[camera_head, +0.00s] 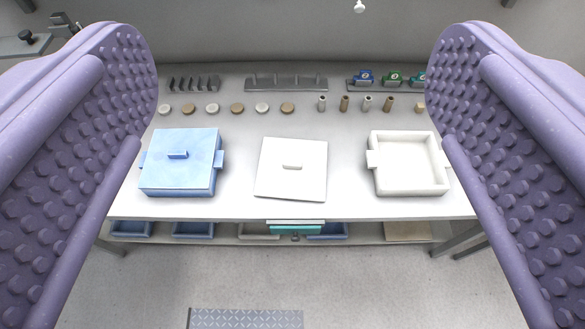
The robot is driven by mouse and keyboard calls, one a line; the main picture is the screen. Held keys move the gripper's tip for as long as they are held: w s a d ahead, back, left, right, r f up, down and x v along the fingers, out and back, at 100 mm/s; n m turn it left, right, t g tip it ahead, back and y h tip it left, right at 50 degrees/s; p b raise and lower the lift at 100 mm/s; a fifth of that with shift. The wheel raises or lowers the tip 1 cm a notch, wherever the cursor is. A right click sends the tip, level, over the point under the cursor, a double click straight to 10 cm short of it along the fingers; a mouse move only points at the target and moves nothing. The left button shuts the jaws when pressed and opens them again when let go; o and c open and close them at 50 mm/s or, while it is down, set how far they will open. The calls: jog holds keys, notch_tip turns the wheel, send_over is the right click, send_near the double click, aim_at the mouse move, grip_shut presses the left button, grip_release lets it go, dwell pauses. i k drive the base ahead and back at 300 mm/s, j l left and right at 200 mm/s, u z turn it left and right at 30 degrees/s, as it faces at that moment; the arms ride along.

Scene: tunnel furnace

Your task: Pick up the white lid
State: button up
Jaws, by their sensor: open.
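The white lid (278,181) lies flat on the table, slightly turned, with a small bar handle (292,166) on top. It sits near the table's front edge, between a blue lidded box and an open white box. My gripper (296,150) is open and empty. Its two purple studded fingers frame the picture at left and right, and the lid shows between them, well beyond the fingers and apart from them.
The blue box (200,179) stands left of the lid, the open white box (408,184) right. Small discs (237,108), cylinders (344,103) and racks (286,83) line the table's back. A shelf below holds trays (193,229). A grey patterned plate (246,318) lies on the floor.

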aim_at(288, 168)
jog(key=z, duration=0.8)
jog(key=u, duration=0.8)
jog(key=i+l+u, duration=0.3)
jog(key=i, duration=0.35)
jog(key=i+l+u, duration=0.3)
jog(key=i+l, duration=0.35)
